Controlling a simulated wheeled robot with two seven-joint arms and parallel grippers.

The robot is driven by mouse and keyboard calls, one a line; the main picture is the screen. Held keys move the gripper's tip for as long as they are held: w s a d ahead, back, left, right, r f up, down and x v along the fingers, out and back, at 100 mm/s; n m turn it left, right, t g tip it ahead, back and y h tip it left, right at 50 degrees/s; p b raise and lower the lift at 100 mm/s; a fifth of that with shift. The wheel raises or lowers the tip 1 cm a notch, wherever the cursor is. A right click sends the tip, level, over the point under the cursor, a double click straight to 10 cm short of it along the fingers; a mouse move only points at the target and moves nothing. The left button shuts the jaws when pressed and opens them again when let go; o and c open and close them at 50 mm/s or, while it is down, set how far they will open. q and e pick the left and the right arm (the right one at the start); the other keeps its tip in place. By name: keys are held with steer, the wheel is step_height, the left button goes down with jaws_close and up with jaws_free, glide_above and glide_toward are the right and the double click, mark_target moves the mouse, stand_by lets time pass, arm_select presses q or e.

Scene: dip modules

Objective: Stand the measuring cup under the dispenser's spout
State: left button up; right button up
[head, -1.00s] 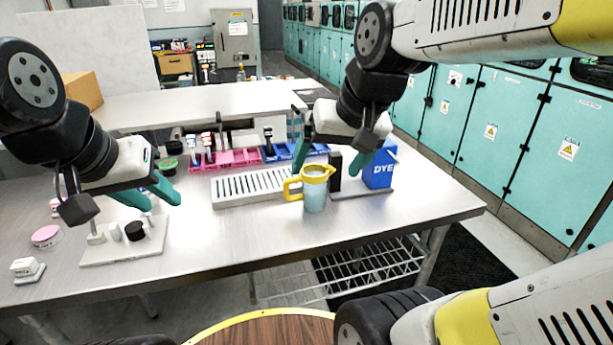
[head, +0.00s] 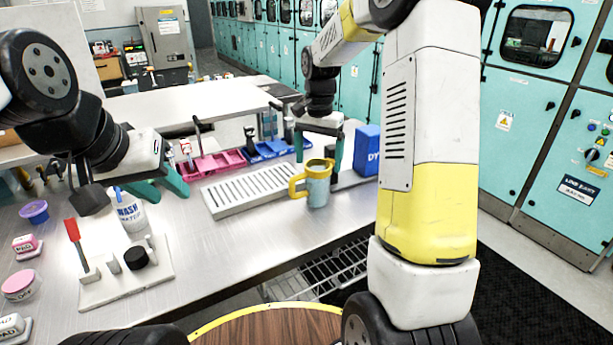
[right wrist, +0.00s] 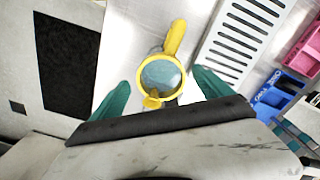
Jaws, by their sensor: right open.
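The measuring cup (head: 318,190), bluish and see-through with a yellow rim and handle, stands upright on the metal table by the right end of the slatted tray. The right wrist view shows the cup (right wrist: 162,76) from above, its handle pointing to the picture's top. My right gripper (head: 319,152) is open above and behind the cup in the head view. In the wrist view its green fingers are on either side of the cup, apart from it. The blue dye dispenser (head: 366,150) stands right of the cup, partly hidden by my right arm; its spout is not clear. My left gripper (head: 167,190) is open and empty at left.
The white slatted tray (head: 215,208) lies left of the cup. Pink (head: 212,165) and blue (head: 268,150) racks stand behind it. A wash bottle (head: 130,212) and a white board (head: 125,283) with small items are at left. The table front is clear.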

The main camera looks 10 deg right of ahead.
mark_target(317, 177)
step_height(317, 177, down, 6)
steer(key=shift+f, duration=0.1)
steer(key=c, duration=1.7)
